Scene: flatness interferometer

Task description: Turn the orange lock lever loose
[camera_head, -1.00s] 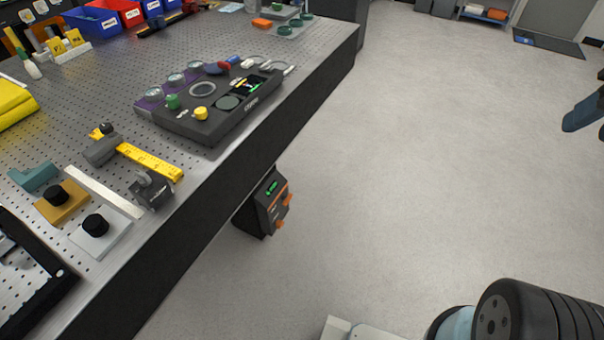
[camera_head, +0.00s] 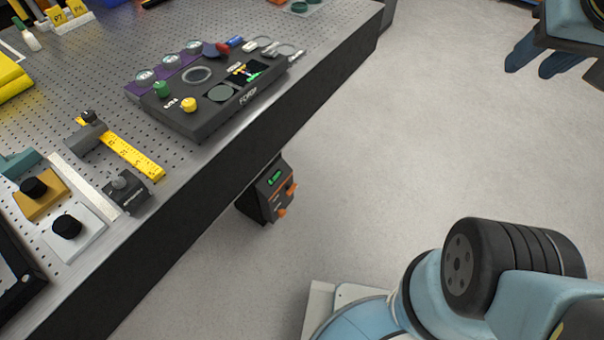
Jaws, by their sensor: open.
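A dark box (camera_head: 267,192) with a small green display stands below the table's right edge, partly under the tabletop. Two small orange parts show on it: one on its right side (camera_head: 291,188) and one lower down (camera_head: 282,212). I cannot tell which of them is the lock lever, or how it is turned. My gripper (camera_head: 540,66) is at the top right, its two dark blue fingers apart and empty. It is well away from the box, over open floor.
The perforated table (camera_head: 215,120) fills the left. It bears a black control panel (camera_head: 212,98) with knobs, a yellow scale (camera_head: 133,156) and several mounts near its edge. My blue arm fills the lower right. Grey floor (camera_head: 390,150) right of the table is clear.

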